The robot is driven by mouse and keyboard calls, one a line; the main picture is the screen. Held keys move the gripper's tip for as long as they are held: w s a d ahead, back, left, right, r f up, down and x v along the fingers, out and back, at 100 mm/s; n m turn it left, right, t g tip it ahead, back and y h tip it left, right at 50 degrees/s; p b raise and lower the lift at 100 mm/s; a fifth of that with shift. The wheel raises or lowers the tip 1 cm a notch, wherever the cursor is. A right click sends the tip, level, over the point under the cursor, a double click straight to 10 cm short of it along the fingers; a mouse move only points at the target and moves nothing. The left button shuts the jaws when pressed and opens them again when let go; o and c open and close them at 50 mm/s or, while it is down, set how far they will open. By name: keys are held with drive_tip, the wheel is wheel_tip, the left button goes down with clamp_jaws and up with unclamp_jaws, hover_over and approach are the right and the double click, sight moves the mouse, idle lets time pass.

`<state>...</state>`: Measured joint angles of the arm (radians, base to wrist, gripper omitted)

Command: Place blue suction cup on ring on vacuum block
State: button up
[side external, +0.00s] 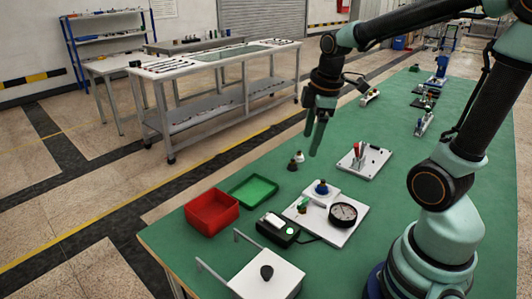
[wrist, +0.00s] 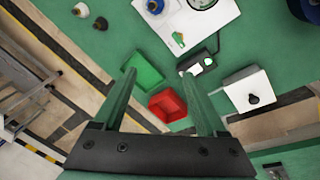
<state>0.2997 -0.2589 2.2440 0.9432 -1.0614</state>
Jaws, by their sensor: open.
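The blue suction cup (side external: 321,188) stands upright on the white vacuum block (side external: 333,198), on a white plate (side external: 341,230) beside a round black-rimmed gauge (side external: 343,214). I cannot make out the ring. In the wrist view the blue cup (wrist: 155,6) is at the top edge, partly cut off. My gripper (side external: 312,143) is open and empty, pointing down, high above the table behind the plate. In the wrist view its two fingers (wrist: 160,78) are spread with nothing between them.
Two small cups, one pale (side external: 299,156) and one dark (side external: 292,166), stand behind the plate. A green tray (side external: 232,194), red bin (side external: 211,228), small black box (side external: 266,232) and white box with black knob (side external: 283,278) lie nearer. A tool plate (side external: 376,165) is to the right.

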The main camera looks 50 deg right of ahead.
drive_tip(key=s+a+r+m+t, duration=0.3)
drive_tip(key=a+r+m, duration=0.1)
drive_tip(key=a+m, duration=0.4)
drive_tip(key=shift+a+m+y, duration=0.4)
drive_tip(key=shift+a, duration=0.45)
